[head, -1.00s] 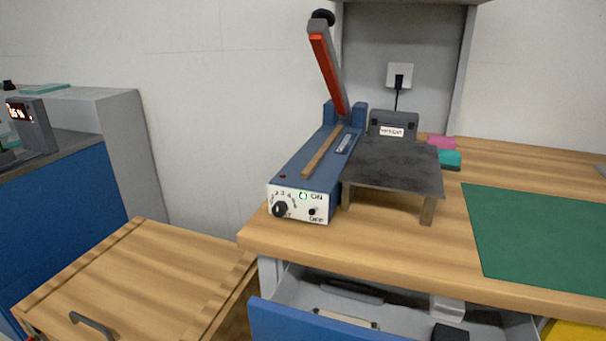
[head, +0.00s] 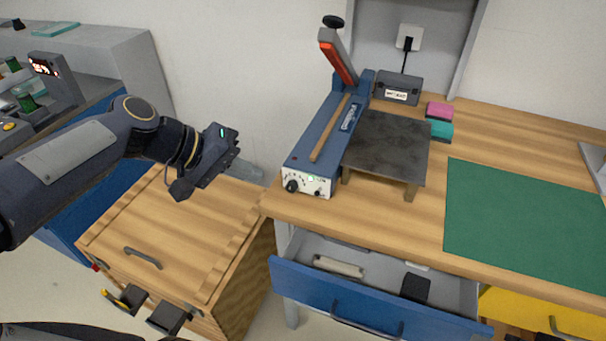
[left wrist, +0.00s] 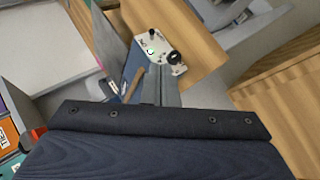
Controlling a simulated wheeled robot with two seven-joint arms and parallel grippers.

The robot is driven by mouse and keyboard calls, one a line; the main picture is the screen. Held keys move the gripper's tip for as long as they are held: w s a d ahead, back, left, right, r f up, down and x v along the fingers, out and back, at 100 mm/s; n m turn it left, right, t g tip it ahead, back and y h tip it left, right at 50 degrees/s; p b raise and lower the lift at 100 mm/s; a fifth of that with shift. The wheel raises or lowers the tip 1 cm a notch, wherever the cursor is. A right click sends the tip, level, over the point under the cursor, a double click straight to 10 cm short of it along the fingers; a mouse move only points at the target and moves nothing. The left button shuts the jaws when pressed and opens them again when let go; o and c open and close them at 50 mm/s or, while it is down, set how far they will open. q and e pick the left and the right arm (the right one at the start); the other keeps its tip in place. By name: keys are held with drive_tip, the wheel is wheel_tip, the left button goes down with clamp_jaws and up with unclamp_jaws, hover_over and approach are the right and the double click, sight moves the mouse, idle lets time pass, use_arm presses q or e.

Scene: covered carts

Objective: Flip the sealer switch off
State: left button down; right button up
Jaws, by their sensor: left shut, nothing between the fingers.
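The sealer (head: 322,140) is a long blue body on the wooden bench, with its red-and-grey lever arm raised. Its white front panel (head: 305,184) carries a black dial (head: 291,186), a small black switch (head: 318,193) and a green light. The switch (left wrist: 153,32), green light (left wrist: 150,52) and dial (left wrist: 174,58) also show in the left wrist view. I cannot tell which way the switch is tilted. My left gripper (head: 258,174) is shut and empty, left of the panel and apart from it. My right gripper is out of view.
A dark metal plate stand (head: 385,145) stands right of the sealer, with a green mat (head: 525,215) beyond. Below the panel, a blue drawer (head: 345,300) is open. A lower wooden-topped cart (head: 170,235) stands at the left, under my left arm.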

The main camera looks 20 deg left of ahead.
use_arm(q)
drive_tip(key=w, duration=0.1)
drive_tip(key=w+a, duration=0.1)
drive_tip(key=w, duration=0.1)
drive_tip(key=shift+a+r+n+h, duration=0.25)
drive_tip(key=shift+r+n+h, duration=0.05)
drive_tip(key=shift+r+n, duration=0.1)
drive_tip(key=shift+d, duration=0.1)
approach(318, 189)
drive_tip(key=w+f, duration=0.2)
drive_tip(key=w, duration=0.1)
drive_tip(key=shift+w+d, duration=0.2)
drive_tip(key=shift+w, duration=0.05)
drive_tip(key=shift+s+d+f, duration=0.2)
drive_tip(key=shift+d+f, duration=0.1)
drive_tip(key=shift+d, duration=0.2)
drive_tip(key=shift+s+d+f, duration=0.15)
drive_tip(key=shift+d+f, duration=0.15)
drive_tip(key=shift+d, duration=0.2)
drive_tip(key=shift+s+d+f, duration=0.1)
drive_tip(key=shift+d+f, duration=0.2)
drive_tip(key=shift+d, duration=0.2)
drive_tip(key=shift+b, duration=0.3)
